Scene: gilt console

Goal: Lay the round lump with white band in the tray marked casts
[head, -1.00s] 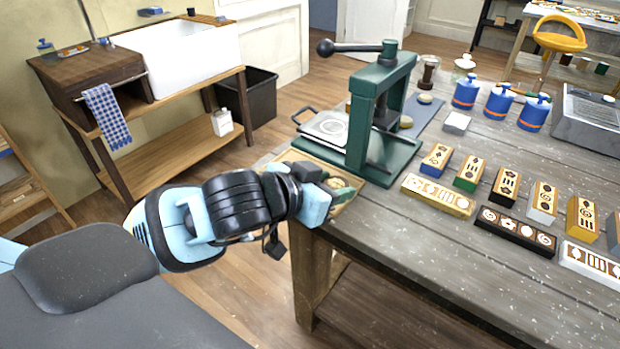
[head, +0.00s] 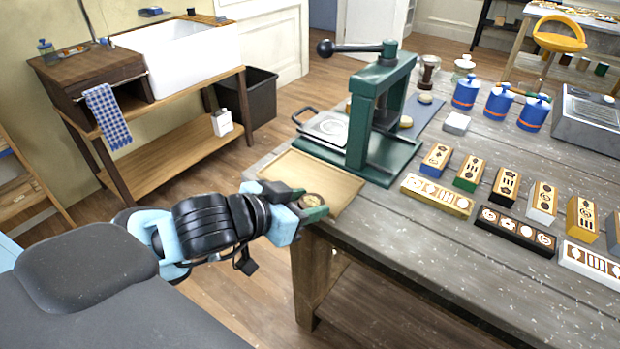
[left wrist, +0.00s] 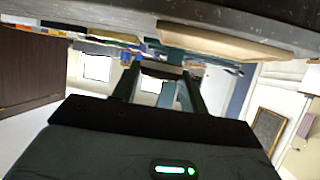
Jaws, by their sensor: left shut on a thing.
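My left gripper (head: 314,207) is at the near left corner of the workbench, by the front edge of a shallow wooden tray (head: 300,172). Its dark green fingers are shut on a small round brownish lump (head: 313,199) with a paler ring. The fingers hide part of the lump, so I cannot make out a white band clearly. The tray's visible floor is empty, and I can read no marking on it. In the left wrist view the tray (left wrist: 225,41) shows as a tan slab beyond the fingers. My right gripper is not in view.
A green screw press (head: 369,110) stands right behind the tray. Several printed blocks (head: 437,195) lie to the right, with blue jars (head: 500,103) further back. A sink stand (head: 180,60) is across the floor at left.

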